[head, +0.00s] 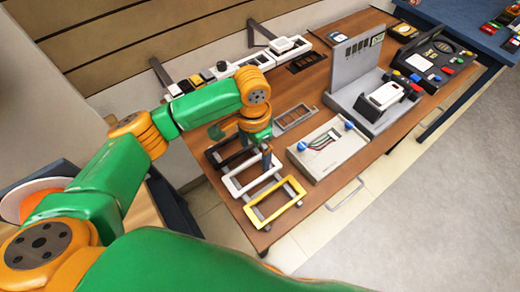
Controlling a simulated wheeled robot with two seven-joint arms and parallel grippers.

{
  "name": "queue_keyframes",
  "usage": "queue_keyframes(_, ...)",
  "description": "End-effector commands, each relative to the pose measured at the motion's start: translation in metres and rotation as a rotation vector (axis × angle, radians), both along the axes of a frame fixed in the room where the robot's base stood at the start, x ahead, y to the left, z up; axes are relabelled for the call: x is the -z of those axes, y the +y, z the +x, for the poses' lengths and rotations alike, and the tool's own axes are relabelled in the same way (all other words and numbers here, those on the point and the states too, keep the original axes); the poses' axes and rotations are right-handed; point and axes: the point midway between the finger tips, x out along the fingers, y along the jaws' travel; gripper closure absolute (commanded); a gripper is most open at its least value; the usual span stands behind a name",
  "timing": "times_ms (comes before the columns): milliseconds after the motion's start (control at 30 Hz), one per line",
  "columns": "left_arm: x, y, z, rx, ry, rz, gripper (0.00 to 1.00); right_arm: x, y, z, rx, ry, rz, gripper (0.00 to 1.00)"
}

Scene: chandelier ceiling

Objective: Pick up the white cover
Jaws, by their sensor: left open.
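A white rectangular open frame (231,188), which looks like the white cover, lies on the wooden table between a black frame (214,158) and a yellow frame (258,219). My left gripper (266,160) points down at the far side of the white frame and hides part of it. It is open, and I see nothing held in it. Whether its fingers straddle the frame's bar or hover above it I cannot tell. My right gripper is out of view.
A white box with blue knobs (328,149) stands right of the frames. A grey frame (294,117) lies behind. A grey stand with a white device (385,96) and a black control panel (436,58) are farther right. The table's front edge (262,245) is close to the yellow frame.

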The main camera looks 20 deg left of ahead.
Motion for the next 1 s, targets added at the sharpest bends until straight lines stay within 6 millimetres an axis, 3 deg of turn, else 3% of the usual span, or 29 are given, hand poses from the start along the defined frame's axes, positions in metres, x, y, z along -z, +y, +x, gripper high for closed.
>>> queue_keyframes(333, 0.059, -0.001, 0.004, 0.001, 0.002, 0.001, 0.0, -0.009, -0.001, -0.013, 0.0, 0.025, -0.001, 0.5)
queue_keyframes(600, 0.067, -0.001, 0.003, 0.003, -0.001, 0.001, 0.0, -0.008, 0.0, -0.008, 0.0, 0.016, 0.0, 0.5)
queue_keyframes(833, 0.066, -0.001, 0.003, 0.003, -0.001, 0.001, 0.62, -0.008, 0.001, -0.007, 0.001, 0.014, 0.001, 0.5)
queue_keyframes(867, 0.066, -0.001, 0.003, 0.003, -0.001, 0.001, 0.68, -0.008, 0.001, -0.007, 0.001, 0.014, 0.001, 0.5)
queue_keyframes(1000, 0.066, -0.001, 0.004, 0.003, -0.001, 0.001, 0.68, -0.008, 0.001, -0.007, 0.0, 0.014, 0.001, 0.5)
